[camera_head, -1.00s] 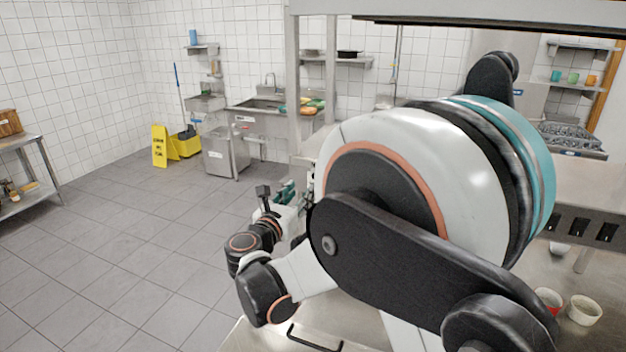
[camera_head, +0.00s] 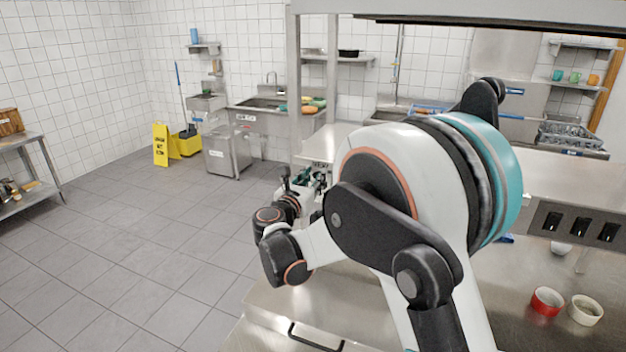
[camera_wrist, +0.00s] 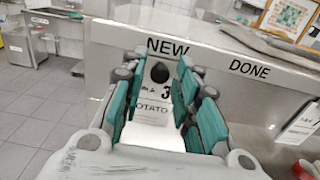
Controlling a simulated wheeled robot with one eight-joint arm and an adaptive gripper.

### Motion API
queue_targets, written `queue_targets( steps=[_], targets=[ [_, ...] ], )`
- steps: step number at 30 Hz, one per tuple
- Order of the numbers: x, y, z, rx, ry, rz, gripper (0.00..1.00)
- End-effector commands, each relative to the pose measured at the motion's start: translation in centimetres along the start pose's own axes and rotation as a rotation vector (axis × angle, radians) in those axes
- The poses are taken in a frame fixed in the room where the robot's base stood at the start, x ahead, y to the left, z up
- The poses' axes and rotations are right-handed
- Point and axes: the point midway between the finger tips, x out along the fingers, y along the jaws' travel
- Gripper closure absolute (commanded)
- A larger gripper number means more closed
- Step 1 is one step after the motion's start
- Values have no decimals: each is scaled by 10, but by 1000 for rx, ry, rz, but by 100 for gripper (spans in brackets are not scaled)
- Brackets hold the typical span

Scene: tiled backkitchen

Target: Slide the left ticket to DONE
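The left ticket (camera_wrist: 152,108) is a white slip with a "3" and "POTATO" printed on it, hanging under the word NEW in the wrist view. A round black knob (camera_wrist: 160,72) is at its top. My gripper (camera_wrist: 160,88) is open, with its teal fingers on both sides of the ticket and knob; I cannot tell whether they touch. The steel rail (camera_wrist: 215,62) carries NEW above the ticket and DONE (camera_wrist: 249,69) to the right. In the head view my gripper (camera_head: 312,180) is small and partly hidden by my arm.
Another white ticket (camera_wrist: 300,124) shows at the right edge, below and right of DONE. A red bowl (camera_head: 546,302) and a white bowl (camera_head: 585,310) stand on the steel counter (camera_head: 520,325). A steel post (camera_head: 294,85) stands beyond my arm.

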Motion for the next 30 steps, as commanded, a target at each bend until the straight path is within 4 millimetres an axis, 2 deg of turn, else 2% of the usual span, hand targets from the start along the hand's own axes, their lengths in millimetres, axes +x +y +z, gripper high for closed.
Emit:
queue_targets(
  steps=[1, 3, 10, 14, 21, 25, 30],
  targets=[
    [0, 0, 0, 0, 0, 0, 90],
    [0, 0, 0, 0, 0, 0, 100],
    [0, -7, 0, 0, 0, -1, 100],
    [0, -35, -2, 0, 0, -4, 100],
    [0, -97, -2, 0, 0, -3, 100],
    [0, -115, -1, 0, 0, -1, 100],
    [0, -120, 0, 0, 0, -2, 100]
  ],
)
